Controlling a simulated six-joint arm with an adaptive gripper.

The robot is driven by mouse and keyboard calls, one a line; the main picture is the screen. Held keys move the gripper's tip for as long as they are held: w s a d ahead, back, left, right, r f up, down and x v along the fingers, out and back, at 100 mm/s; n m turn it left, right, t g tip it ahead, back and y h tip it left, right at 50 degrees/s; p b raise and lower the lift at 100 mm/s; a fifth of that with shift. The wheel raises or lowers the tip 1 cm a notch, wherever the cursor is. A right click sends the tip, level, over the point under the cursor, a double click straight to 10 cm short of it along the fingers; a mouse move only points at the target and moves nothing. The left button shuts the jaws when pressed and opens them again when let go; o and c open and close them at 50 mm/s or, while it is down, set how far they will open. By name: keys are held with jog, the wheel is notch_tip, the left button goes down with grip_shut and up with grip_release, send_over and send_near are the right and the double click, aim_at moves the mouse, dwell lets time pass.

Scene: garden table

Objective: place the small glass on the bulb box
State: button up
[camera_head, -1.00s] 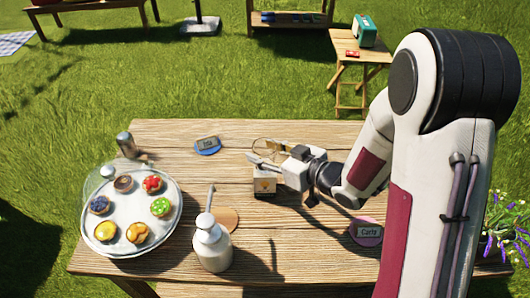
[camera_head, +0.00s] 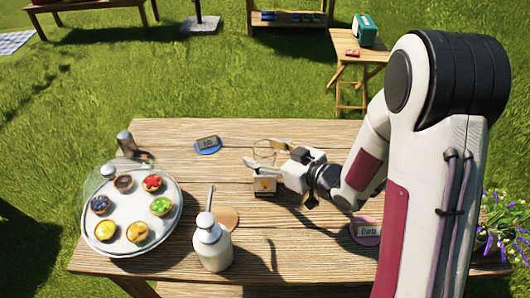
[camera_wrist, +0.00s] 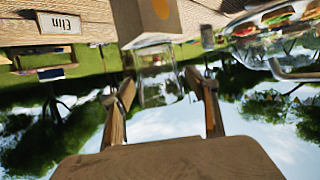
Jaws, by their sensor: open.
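The bulb box (camera_head: 264,185) is a small tan box with an orange mark, standing on the wooden table left of my arm. The small glass (camera_head: 264,152) is clear and faint, and appears to stand upright on top of the box. In the wrist view, which is upside down, the glass (camera_wrist: 158,88) meets the face of the box (camera_wrist: 156,22). My gripper (camera_head: 262,154) is open, with one finger on each side of the glass. Its fingertips (camera_wrist: 160,84) look apart from the glass, though exact contact is hard to tell.
A domed stand of tarts (camera_head: 128,238) is at the left. A white pump bottle (camera_head: 212,246) stands in front, beside an orange coaster (camera_head: 230,222). A blue coaster (camera_head: 207,150) and a pink coaster (camera_head: 362,238) hold name cards. A metal shaker (camera_head: 125,141) stands at the back left.

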jog(key=shift+r, duration=0.2)
jog(key=shift+v, duration=3.8)
jog(key=shift+w, duration=0.1)
